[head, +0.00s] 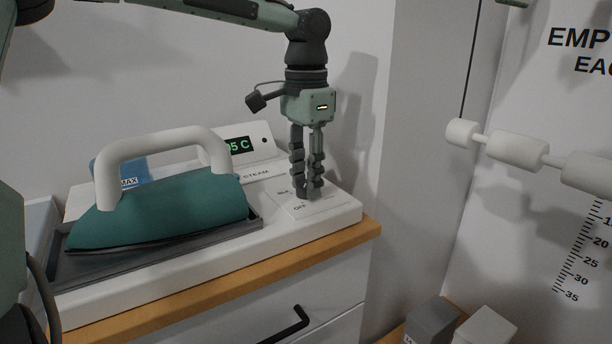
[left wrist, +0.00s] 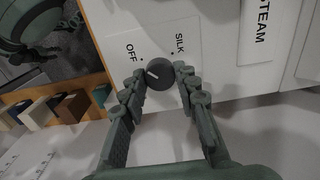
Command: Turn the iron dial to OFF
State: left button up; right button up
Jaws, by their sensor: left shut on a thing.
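The iron dial (left wrist: 160,75) is a small round dark knob on the white panel of the ironing station (head: 341,211). My left gripper (head: 309,192) points down at the panel's right end and hides most of the dial in the head view. In the left wrist view its fingertips (left wrist: 161,79) are shut on the dial, one on each side. The dial's white pointer line aims to the upper left, on the side of the OFF label (left wrist: 131,52); I cannot tell whether it lines up exactly. The SILK label (left wrist: 180,43) is to the right of OFF. My right gripper is not in view.
A teal iron (head: 170,212) with a white handle rests on a grey tray left of the gripper. A lit display (head: 239,145) stands behind. White rollers (head: 515,148) are at the right. A wooden counter edge (head: 225,287) runs above a drawer handle (head: 290,328).

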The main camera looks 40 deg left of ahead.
aim_at(306, 184)
pick_arm(q)
jog(key=o, duration=1.2)
jog(key=shift+c, duration=0.2)
notch_tip(306, 184, up, 12)
jog(key=shift+f, duration=0.1)
